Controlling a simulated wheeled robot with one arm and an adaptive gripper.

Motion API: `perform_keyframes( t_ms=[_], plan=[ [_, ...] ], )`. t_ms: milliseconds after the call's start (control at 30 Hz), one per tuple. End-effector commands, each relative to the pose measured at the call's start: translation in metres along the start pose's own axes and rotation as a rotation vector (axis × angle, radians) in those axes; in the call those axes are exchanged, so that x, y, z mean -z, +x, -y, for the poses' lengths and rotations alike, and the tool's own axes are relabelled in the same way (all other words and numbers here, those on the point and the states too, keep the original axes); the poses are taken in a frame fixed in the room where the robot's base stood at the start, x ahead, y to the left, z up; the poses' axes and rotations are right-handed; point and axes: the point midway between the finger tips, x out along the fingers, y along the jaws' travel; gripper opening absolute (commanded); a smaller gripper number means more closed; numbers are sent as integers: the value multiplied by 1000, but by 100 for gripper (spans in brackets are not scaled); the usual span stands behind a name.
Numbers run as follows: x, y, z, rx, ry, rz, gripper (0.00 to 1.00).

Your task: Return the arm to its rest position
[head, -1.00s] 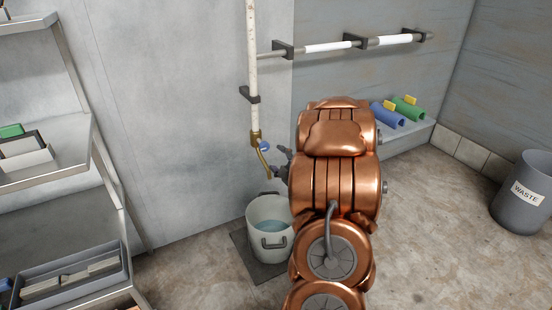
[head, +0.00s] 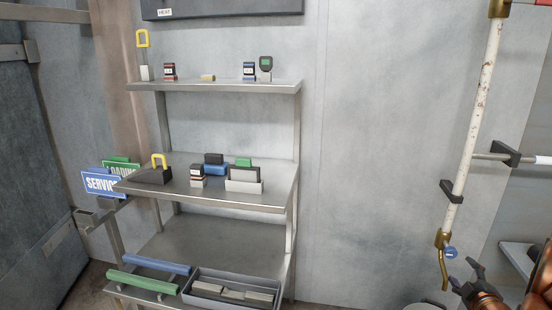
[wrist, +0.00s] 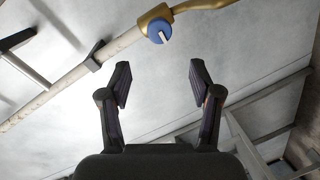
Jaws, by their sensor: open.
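My gripper (wrist: 158,85) is open and empty in the wrist view, its two dark fingers spread wide apart. In the head view it shows at the lower right edge (head: 466,280), in front of the wall and close to the brass spout in the picture. Most of my copper arm is cut off by the right edge there. In the wrist view a blue valve knob (wrist: 160,31) on a brass fitting lies beyond the fingertips. Nothing is between the fingers.
A metal shelf unit (head: 225,196) with several small items stands at left, with a blue SERVICE sign (head: 101,184) beside it. A white pipe (head: 478,110) with a brass spout (head: 443,262) runs down the wall at right. A bucket rim (head: 425,306) shows below. The wall between is clear.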

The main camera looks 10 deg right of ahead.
Motion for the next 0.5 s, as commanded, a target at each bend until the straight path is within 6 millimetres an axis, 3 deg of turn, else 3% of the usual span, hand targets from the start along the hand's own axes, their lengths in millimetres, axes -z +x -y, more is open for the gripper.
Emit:
perform_keyframes(
  t_ms=[33, 267, 500],
  plan=[
    [15, 0, -15, 25, 0, 10, 64],
    [63, -8, -50, 181, 48, 141, 64],
    [116, -35, -84, 316, 132, 301, 64]
  ],
)
